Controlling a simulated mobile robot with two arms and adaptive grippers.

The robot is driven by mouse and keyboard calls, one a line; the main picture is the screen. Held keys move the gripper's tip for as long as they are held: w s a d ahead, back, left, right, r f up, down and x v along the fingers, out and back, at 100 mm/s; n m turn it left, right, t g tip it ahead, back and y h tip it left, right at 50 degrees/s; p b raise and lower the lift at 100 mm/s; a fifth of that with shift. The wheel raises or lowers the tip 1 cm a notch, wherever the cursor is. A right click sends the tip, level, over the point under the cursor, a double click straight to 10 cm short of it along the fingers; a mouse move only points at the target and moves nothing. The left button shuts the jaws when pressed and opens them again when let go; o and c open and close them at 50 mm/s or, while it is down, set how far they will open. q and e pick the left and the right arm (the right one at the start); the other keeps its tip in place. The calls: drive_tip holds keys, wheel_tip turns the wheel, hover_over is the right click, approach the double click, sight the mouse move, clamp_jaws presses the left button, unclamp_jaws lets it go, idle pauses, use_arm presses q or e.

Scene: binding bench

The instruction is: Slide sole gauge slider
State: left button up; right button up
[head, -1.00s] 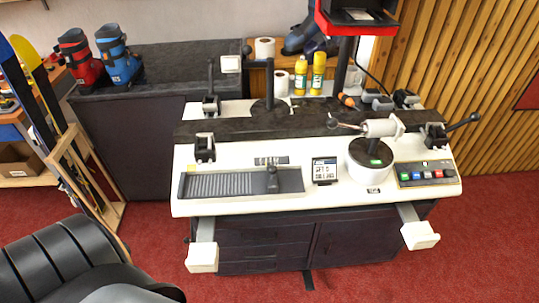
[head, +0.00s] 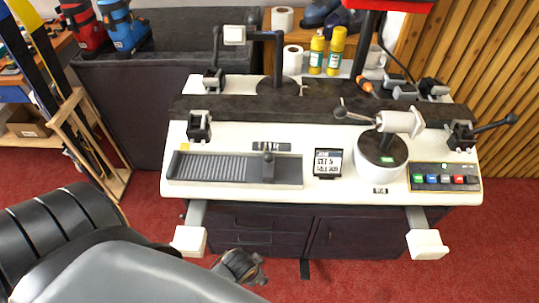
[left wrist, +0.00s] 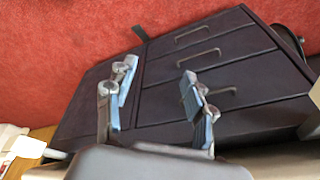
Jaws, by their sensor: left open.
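The sole gauge (head: 215,170) is a dark tray with a ridged grey plate, set at the front left of the white bench top. Its slider (head: 268,168), a dark upright knob, stands toward the right part of the tray. My left gripper (head: 250,268) is low in front of the bench, below the bench top and apart from the slider. In the left wrist view the left gripper (left wrist: 160,88) is open and empty, its two blue-padded fingers apart before dark drawers. The sole gauge is not in the left wrist view. My right gripper is not in view.
A small display (head: 328,163) stands right of the gauge, then a round white post with a handled clamp (head: 398,122) and a button panel (head: 445,177). White-ended brackets (head: 189,240) and (head: 427,243) jut from the bench front. Dark drawers (head: 262,235) lie below.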

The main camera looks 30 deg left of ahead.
use_arm(q)
drive_tip(key=w+a+r+m+t+b, duration=0.15)
drive_tip(key=w+r+t, duration=0.35)
drive_tip(key=w+r, duration=0.5)
drive_tip(key=w+r+m+t, duration=0.2)
drive_tip(key=w+r+t, duration=0.3)
drive_tip(key=r, duration=0.9)
drive_tip(key=w+r+m+t, duration=0.2)
drive_tip(key=w+r+t, duration=0.2)
drive_tip(key=w+r, duration=0.7)
drive_tip(key=w+d+r+m+t+h, duration=0.2)
drive_tip(key=d+r+m+h, duration=0.7)
drive_tip(key=r+m, duration=0.35)
drive_tip(key=m+g+y, duration=0.7)
drive_tip(key=m+g, duration=0.9)
drive_tip(key=g, duration=0.3)
approach(268, 153)
drive_tip(key=f, duration=0.3)
drive_tip(key=d+f+p, duration=0.1)
drive_tip(key=f, duration=0.3)
drive_tip(key=d+f+p, duration=0.1)
drive_tip(key=f, duration=0.3)
drive_tip(key=shift+s+f, duration=0.1)
drive_tip(key=shift+f, duration=0.05)
